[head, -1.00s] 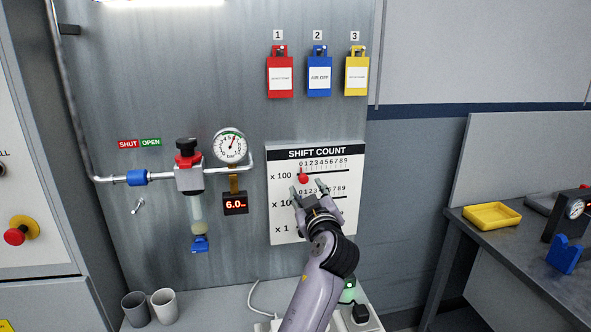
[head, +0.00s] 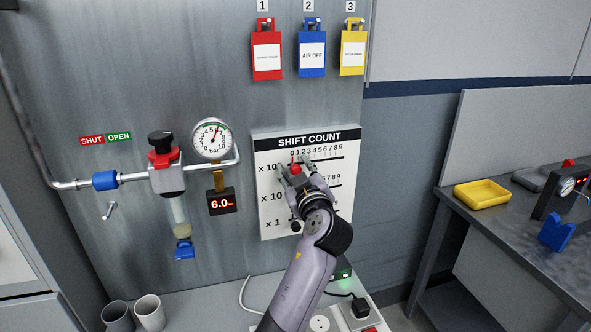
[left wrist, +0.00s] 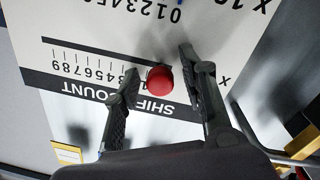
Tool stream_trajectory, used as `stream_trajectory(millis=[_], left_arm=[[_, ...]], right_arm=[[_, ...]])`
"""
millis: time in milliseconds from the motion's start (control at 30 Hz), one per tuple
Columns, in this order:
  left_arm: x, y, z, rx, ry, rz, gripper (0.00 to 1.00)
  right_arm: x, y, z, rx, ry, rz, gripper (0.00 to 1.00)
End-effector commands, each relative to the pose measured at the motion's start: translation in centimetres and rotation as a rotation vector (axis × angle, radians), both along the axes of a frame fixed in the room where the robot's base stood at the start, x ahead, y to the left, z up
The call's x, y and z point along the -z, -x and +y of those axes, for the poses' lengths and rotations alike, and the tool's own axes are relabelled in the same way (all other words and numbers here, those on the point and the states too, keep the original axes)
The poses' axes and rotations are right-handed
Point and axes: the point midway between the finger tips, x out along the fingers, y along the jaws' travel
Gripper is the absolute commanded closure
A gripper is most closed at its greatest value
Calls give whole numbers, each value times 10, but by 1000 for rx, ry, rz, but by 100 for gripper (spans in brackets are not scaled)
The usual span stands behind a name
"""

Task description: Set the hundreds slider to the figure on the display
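The white SHIFT COUNT board (head: 342,210) hangs on the grey wall, with rows marked x 100, x 10 and x 1. The red knob (head: 295,169) of the top row stands near the 0 end of its scale. My left gripper (head: 294,164) is open, its fingers on either side of this knob. In the left wrist view the red knob (left wrist: 159,80) lies between the fingers, closer to the left one, with a gap to the right one. The x 10 knob is hidden in the head view; a blue bit shows in the wrist view. A small display (head: 222,201) glows 6.0 in red.
A pressure gauge (head: 212,138) and a valve (head: 164,160) on a pipe are left of the board. Red, blue and yellow tags (head: 311,52) hang above. Two cups (head: 150,313) stand below. A bench with a yellow tray (head: 481,193) is at the right.

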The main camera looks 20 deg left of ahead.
Motion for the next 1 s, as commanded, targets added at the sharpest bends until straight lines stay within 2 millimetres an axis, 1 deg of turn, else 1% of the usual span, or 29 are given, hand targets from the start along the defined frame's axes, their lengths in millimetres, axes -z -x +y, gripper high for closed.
stream_trajectory(millis=[33,67,533,1000], left_arm=[[0,0,0,0,0,0,67],[0,0,0,0,0,0,69],[0,0,0,-1,0,0,100],[0,0,1,-1,-1,1,100]], right_arm=[[0,0,-1,0,1,1,50],[0,0,-1,0,1,1,50],[0,-1,0,-2,0,-1,50],[0,-3,6,-2,-7,-6,50]])
